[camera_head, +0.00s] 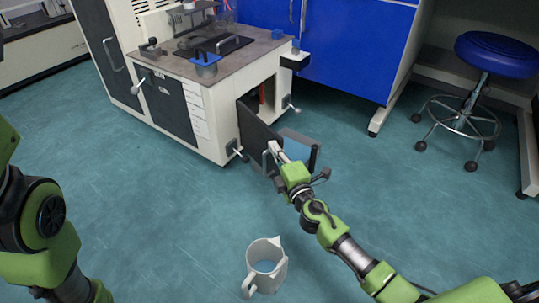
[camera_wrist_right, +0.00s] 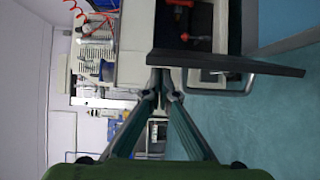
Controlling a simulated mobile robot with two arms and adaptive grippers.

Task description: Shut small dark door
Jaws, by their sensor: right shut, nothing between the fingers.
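The small dark door (camera_head: 258,132) stands open, swung outward from the right face of the white cabinet (camera_head: 215,105). In the right wrist view the door (camera_wrist_right: 225,62) is a dark slab across the upper right. A grey bar loop (camera_wrist_right: 237,88) is beside it. My right gripper (camera_head: 272,148) is shut and empty, close to the door's outer part in the head view. In the right wrist view its fingertips (camera_wrist_right: 163,92) are together just below the door's left end; I cannot tell whether they touch. My left gripper is out of view.
The opening behind the door shows a red part (camera_head: 262,94). A white jug (camera_head: 265,268) stands on the floor in front. A blue stool (camera_head: 495,52) and blue cabinet (camera_head: 350,45) stand behind at right.

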